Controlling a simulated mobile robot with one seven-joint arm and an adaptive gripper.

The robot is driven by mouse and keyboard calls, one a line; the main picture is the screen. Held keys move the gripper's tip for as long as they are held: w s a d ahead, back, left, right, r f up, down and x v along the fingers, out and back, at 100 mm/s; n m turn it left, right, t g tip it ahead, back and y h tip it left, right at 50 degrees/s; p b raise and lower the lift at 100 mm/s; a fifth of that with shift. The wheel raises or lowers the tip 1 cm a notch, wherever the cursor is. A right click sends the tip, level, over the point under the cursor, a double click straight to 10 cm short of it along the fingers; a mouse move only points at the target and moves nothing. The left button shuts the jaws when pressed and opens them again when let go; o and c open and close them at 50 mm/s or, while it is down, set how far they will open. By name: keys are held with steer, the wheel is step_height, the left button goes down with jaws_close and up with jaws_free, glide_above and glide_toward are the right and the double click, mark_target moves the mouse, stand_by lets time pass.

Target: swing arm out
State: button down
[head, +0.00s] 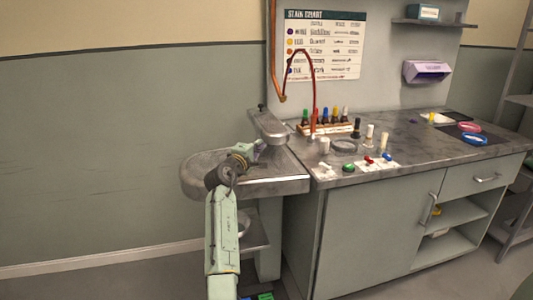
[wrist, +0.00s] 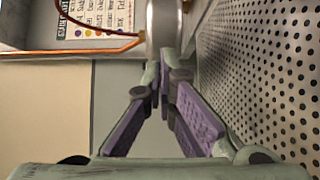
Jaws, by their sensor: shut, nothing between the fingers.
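The swing arm is most likely the short grey metal arm (head: 267,125) with a dark knob at its far end, above the rounded grey metal board (head: 205,180) in the head view. It points over the board toward the front. My gripper (head: 258,148) is at the arm's left side, just above the board. In the wrist view the purple-padded fingers (wrist: 165,85) come together with nothing between them. A rounded grey metal part (wrist: 163,22) stands just beyond the fingertips. Whether they touch it I cannot tell.
A perforated metal surface (wrist: 260,70) runs close along the right in the wrist view. An orange pipe with a red hose (head: 290,65) rises behind the board. The counter (head: 400,150) at right holds bottles and small items. Open floor and wall lie left.

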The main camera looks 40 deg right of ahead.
steer(key=shift+s+b, duration=0.45)
steer(key=shift+s, duration=2.3)
steer(key=shift+a, duration=0.15)
